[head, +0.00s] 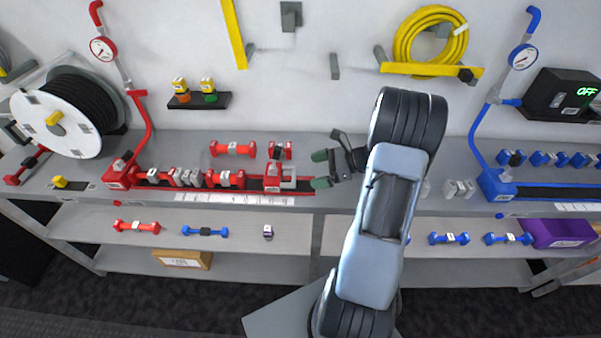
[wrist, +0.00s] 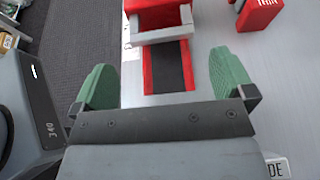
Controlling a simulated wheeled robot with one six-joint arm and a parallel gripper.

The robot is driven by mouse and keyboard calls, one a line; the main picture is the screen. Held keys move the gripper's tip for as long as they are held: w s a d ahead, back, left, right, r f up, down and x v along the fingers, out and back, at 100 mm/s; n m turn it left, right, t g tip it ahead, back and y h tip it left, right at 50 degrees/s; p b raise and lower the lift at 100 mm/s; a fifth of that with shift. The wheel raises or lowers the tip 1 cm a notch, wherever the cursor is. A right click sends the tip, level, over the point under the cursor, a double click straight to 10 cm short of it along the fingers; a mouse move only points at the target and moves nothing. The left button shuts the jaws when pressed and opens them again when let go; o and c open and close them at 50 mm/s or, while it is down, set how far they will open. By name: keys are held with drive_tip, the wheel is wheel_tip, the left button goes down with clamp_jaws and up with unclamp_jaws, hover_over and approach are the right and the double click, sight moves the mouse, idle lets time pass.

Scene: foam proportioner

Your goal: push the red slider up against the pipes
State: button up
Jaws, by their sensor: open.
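The red slider (head: 272,178) sits on the red track (head: 210,197) on the bench, toward the track's right end. Red and grey pipe pieces (head: 188,177) lie in a row on the track to its left, with a space between them and the slider. In the wrist view, the slider (wrist: 162,17) with its grey bracket is at the top middle, ahead of my gripper. My gripper (head: 320,169) is just right of the slider, its green fingertips apart. In the wrist view, my gripper (wrist: 157,88) is open and empty, with the track's end between the fingers.
Loose red pipe pieces (head: 233,149) lie on the bench behind the track. One red piece (wrist: 259,12) shows at the upper right of the wrist view. A blue track (head: 555,193) with blue pieces is at the right. A shelf (head: 240,237) below holds more pieces.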

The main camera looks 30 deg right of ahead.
sight(295, 176)
drive_tip(key=shift+x, duration=3.05)
